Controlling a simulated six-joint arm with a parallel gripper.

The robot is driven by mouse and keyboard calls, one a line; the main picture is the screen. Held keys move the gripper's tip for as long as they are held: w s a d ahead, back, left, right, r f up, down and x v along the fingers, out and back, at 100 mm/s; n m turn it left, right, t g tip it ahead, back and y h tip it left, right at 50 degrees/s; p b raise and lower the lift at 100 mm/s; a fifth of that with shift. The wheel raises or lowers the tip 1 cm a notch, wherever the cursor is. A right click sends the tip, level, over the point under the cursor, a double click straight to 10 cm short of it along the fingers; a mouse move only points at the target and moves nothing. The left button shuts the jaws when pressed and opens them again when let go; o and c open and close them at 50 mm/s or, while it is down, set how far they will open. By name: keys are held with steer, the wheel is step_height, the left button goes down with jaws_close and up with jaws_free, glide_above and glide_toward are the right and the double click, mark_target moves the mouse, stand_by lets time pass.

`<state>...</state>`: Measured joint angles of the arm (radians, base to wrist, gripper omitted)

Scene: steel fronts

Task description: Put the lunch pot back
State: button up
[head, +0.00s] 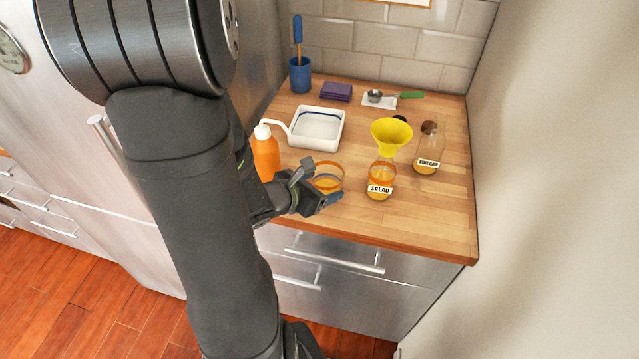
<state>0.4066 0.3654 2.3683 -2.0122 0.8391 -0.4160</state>
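A low round pot (328,170) with an orange rim stands near the middle front of the wooden counter; no label shows on it, and my gripper hides its lower left part. A glass jar (380,187) with an orange band and a SALAD label stands to its right. I cannot tell for sure which of them is the lunch pot. My gripper (317,186) is in front of the unlabelled pot, fingers spread, with one at its left and one at its front. I see nothing held. Whether a finger touches the pot I cannot tell.
A yellow funnel (391,136) and a VINEGAR bottle (428,152) stand behind the SALAD jar. An orange pump bottle (266,155) and white tub (317,128) are at left. Purple cloths (336,92) lie behind. Right front of the counter (440,215) is clear.

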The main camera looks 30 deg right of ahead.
steer(key=o, duration=0.3)
steer(key=shift+r, duration=0.1)
steer(key=shift+r, duration=0.15)
steer(key=v, duration=1.2)
steer(key=shift+d, duration=0.1)
steer(key=x, duration=1.1)
steer(key=shift+w+d+f, duration=0.1)
steer(key=shift+d+f, duration=0.2)
steer(key=shift+f, duration=0.2)
steer(key=shift+r, duration=0.1)
